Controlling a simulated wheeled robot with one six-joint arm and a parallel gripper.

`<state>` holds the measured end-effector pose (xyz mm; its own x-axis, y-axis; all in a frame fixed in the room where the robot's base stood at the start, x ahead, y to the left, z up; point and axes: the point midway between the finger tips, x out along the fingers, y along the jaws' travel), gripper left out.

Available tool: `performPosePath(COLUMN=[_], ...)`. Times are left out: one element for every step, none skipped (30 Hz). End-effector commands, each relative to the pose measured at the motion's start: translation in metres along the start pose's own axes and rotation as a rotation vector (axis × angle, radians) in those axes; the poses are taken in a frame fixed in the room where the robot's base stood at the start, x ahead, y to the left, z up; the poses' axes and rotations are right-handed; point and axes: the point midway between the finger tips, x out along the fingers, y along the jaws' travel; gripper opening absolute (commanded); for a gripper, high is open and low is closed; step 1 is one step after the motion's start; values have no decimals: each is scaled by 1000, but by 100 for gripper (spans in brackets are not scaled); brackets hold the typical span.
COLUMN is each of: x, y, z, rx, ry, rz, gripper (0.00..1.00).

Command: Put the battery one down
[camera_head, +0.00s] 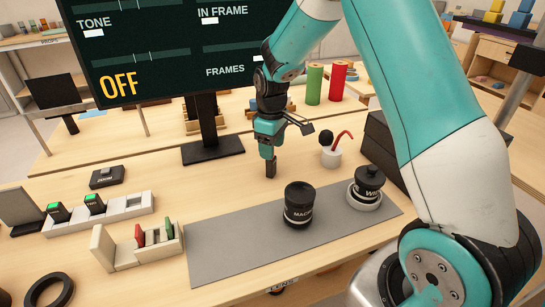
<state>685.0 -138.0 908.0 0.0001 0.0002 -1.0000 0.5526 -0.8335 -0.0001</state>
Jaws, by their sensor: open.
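My gripper (271,168) points down over the table behind the grey mat, with its dark tips close to the wood. It is seen side-on and I see no battery clearly between its jaws. Two black blocks with green lights, which look like batteries, stand in a white slotted holder at the left: one battery (56,213) near its left end and another battery (95,205) near its middle. The holder (122,214) has empty-looking slots to the right. A black labelled block (107,177) lies behind the holder; I cannot tell whether it is a battery.
A grey mat (230,245) bears a black MACRO lens (298,206). A second black lens (369,180) sits in a white ring. A card holder (120,255) is at left; a monitor stand (212,150) is behind. Wood left of my gripper is clear.

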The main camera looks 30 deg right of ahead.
Motion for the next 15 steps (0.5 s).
performPosePath(x=[-13,-20,-28,-35,-41,-48,-53,-58,-63,-67,-70,-73,-76,-79,-85], y=[0,1,1,0,1,0,0,0,0,0,0,0,-2,-5,-14], z=[-1,-1,-1,-1,-1,-1,0,0,-1,0,0,0,0,0,0], rx=[0,0,0,0,0,0,0,0,0,0,0,0,-1,-2,-3], ry=[4,5,5,5,4,4,3,2,3,2,2,2,3,6,13], rz=[4,4,4,4,4,3,3,2,2,2,2,1,0,-1,-5], gripper=[57,57,57,57,57,57,57,57,57,57,57,57,57,57,57])
